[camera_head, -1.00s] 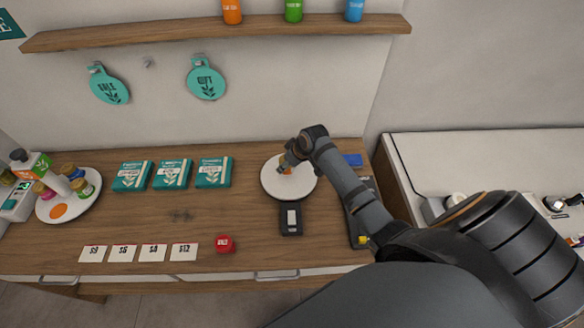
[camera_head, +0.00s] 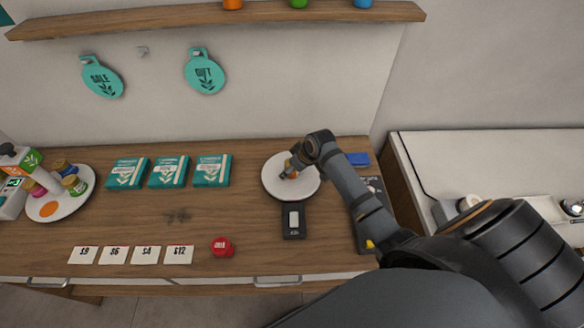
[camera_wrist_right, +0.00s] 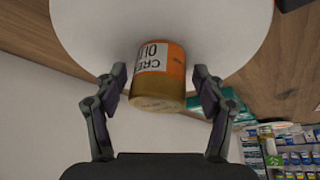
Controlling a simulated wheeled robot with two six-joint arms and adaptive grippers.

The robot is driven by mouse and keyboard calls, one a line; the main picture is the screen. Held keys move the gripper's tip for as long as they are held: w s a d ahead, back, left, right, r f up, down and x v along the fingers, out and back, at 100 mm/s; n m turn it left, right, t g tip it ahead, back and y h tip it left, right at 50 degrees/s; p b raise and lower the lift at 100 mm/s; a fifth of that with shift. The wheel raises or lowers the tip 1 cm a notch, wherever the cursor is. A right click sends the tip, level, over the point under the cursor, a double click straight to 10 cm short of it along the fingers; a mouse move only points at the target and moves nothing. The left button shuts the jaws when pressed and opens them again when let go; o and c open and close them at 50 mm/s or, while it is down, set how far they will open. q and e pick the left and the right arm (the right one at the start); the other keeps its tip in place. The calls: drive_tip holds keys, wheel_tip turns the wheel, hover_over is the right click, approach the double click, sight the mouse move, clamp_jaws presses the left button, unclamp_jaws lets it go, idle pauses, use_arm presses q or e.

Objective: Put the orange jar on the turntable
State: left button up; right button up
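The orange jar (camera_wrist_right: 160,75) has a white label and a gold-brown lid, and stands on a round white plate (camera_wrist_right: 100,30) in the right wrist view. My right gripper (camera_wrist_right: 160,88) is open, its fingers on either side of the jar with small gaps. In the head view the right gripper (camera_head: 290,172) is over the white plate (camera_head: 305,187) and largely hides the jar. At the far left another round white plate, seemingly the turntable (camera_head: 72,207), carries several bottles and jars and has a bare orange spot. My left gripper is not in view.
A black device with a pale display (camera_head: 293,220) sits in front of the right plate. Teal boxes (camera_head: 169,172), white price cards (camera_head: 115,256) and a red block (camera_head: 221,247) lie between the plates. A shelf (camera_head: 150,20) runs above. Mid-counter wood is mostly clear.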

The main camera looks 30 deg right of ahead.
drive_tip(key=shift+r, duration=0.35)
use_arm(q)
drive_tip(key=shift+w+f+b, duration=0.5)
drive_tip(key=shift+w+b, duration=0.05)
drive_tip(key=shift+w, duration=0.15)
use_arm(e)
drive_tip(key=v, duration=1.1)
drive_tip(key=shift+s+r, duration=0.25)
drive_tip(key=shift+r, duration=0.1)
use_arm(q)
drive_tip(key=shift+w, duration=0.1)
use_arm(e)
drive_tip(key=shift+d, duration=0.1)
